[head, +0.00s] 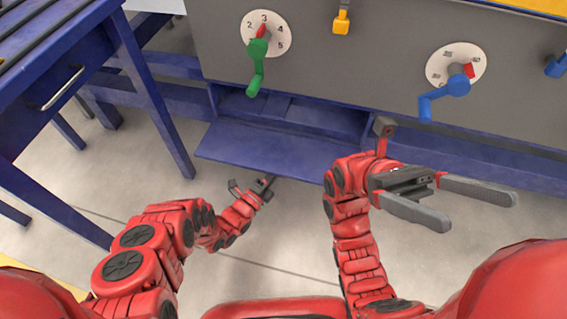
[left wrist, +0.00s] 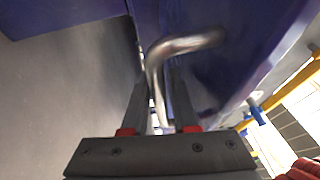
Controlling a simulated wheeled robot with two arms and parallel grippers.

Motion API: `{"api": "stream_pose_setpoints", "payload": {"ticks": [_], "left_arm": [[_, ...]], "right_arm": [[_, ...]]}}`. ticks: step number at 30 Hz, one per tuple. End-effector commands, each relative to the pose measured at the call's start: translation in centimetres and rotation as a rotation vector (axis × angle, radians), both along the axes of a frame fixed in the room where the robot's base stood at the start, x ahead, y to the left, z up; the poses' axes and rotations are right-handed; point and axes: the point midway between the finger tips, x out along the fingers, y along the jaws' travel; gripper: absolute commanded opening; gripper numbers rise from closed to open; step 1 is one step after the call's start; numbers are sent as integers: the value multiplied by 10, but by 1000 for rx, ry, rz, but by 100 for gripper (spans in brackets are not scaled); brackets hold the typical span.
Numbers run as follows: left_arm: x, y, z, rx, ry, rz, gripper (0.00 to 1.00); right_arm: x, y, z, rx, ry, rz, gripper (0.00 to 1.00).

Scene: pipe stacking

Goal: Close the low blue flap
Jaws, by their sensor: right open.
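The low blue flap (head: 255,152) hangs open at the bottom of the grey panel, sloping out toward me, with the blue compartment (head: 285,110) behind it exposed. My left gripper (head: 268,184) is low at the flap's front edge, its tips partly hidden there. In the left wrist view, the left fingers (left wrist: 160,95) stand apart on either side of a bent silver handle (left wrist: 185,43). A gap shows beside the handle. Blue surfaces lie close around it. My right gripper (head: 483,212) is open and empty, well to the right of the flap, pointing right.
Above the flap, the grey panel (head: 350,75) carries a green crank (head: 257,65) on a numbered dial and a blue crank (head: 445,93) on another dial. A blue table (head: 75,65) with a drawer handle stands at left. The floor before the flap is clear.

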Motion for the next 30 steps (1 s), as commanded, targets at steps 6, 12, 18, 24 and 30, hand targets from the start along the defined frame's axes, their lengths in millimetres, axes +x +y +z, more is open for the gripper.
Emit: {"api": "stream_pose_setpoints", "payload": {"ticks": [6, 12, 18, 24, 30], "left_arm": [[0, 0, 0, 1, 1, 0, 22], [0, 0, 0, 0, 1, 0, 0], [0, 0, -1, 0, 1, 0, 0], [0, 0, -1, 1, 2, 0, 0], [-1, 0, -1, 1, 2, 0, 0]], "right_arm": [[0, 0, 0, 0, 1, 0, 100], [0, 0, 0, -1, 1, -1, 100], [0, 0, 0, -1, 2, -1, 100], [0, 0, 0, -1, 2, -1, 100], [0, 0, 0, -2, 2, -1, 100]]}}
